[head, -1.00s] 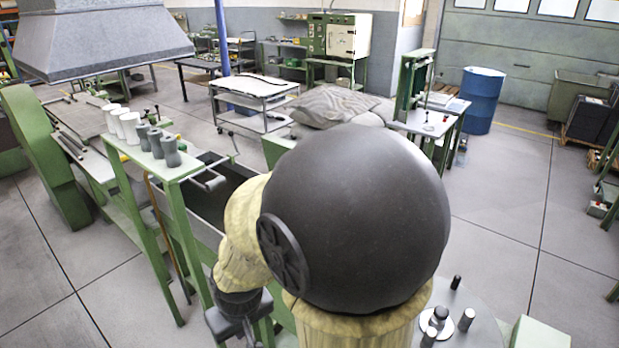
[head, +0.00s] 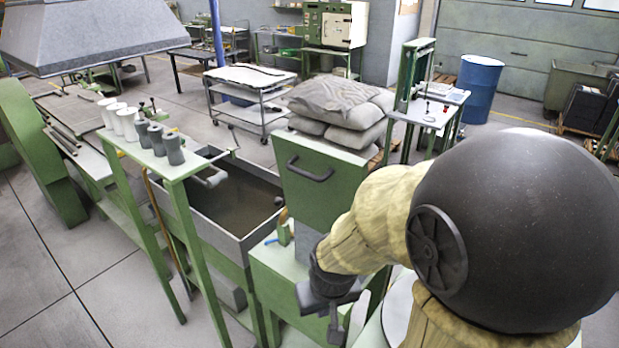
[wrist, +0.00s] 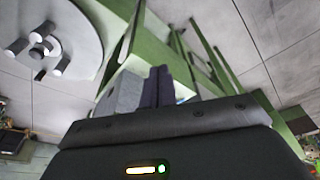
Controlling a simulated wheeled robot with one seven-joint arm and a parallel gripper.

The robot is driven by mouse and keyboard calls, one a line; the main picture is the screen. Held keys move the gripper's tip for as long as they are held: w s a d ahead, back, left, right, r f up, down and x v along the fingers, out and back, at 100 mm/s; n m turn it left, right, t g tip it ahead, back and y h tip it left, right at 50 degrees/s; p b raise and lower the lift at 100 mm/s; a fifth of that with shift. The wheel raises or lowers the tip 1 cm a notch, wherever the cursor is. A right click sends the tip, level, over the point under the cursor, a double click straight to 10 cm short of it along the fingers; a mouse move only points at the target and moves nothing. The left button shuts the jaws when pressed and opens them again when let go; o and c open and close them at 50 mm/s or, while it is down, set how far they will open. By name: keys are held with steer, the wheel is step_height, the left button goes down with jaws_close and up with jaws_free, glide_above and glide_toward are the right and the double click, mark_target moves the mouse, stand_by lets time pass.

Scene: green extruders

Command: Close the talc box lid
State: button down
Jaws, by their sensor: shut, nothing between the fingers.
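The box's opening is uncovered. My gripper (head: 335,332) is low in front and to the right of the lid, apart from the handle, with nothing held. In the wrist view the two dark fingers (wrist: 158,85) are together, in front of a grey block and green framework. My arm's large dark joint covers the right front of the head view.
A narrow green stand (head: 160,165) with white and grey cups is left of the box. Grey sacks (head: 340,110) are piled behind the lid. A blue barrel (head: 478,88) and a small work table (head: 430,112) stand farther back. The floor at left front is clear.

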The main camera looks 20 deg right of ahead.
steer(key=shift+d, duration=0.1)
stand_by(0.3)
steer(key=w+a+r+n+t+h, duration=0.3)
steer(key=w+a+r+h, duration=0.3)
steer(key=r+h, duration=0.1)
steer(key=w+a+r+n+t+h, duration=0.4)
steer(key=w+a+r+h, duration=0.2)
steer(key=r, duration=0.4)
steer(key=shift+w+t+h+p, duration=0.35)
steer(key=shift+w+h, duration=0.15)
steer(key=shift+h, duration=0.3)
steer(key=shift+r, duration=0.1)
